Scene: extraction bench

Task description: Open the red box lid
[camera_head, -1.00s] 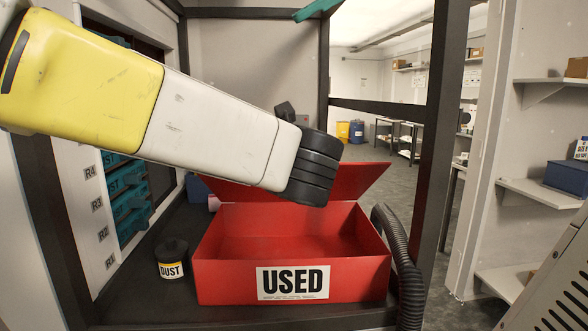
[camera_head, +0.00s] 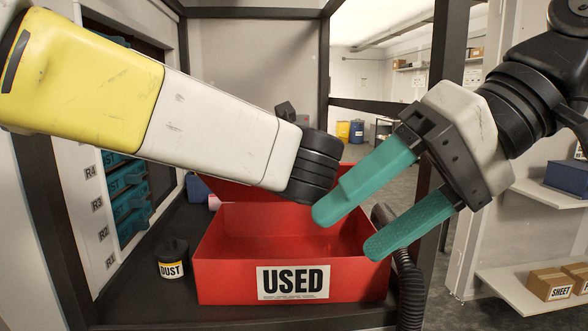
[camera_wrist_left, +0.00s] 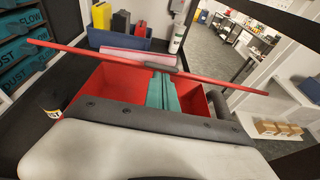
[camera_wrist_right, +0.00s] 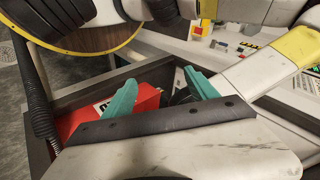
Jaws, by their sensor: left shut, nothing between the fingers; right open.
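The red box (camera_head: 222,280) labelled USED stands on the dark bench with its interior visible and empty where it shows. Its lid (camera_head: 230,190) is raised at the back, partly hidden by my left arm. In the left wrist view the lid (camera_wrist_left: 225,83) shows nearly edge-on, with a dark handle at its middle. My left gripper (camera_wrist_left: 162,98) is shut and empty, its fingertips close to that handle; contact cannot be told. My right gripper (camera_head: 347,232) is open and empty, fingers over the box's right side in the head view. It also shows in the right wrist view (camera_wrist_right: 160,92).
A black DUST pot (camera_head: 172,260) stands left of the box. A ribbed black hose (camera_head: 411,285) runs along its right side. A dark frame post (camera_head: 440,70) rises behind my right gripper. Teal bins (camera_head: 130,205) are at the left wall.

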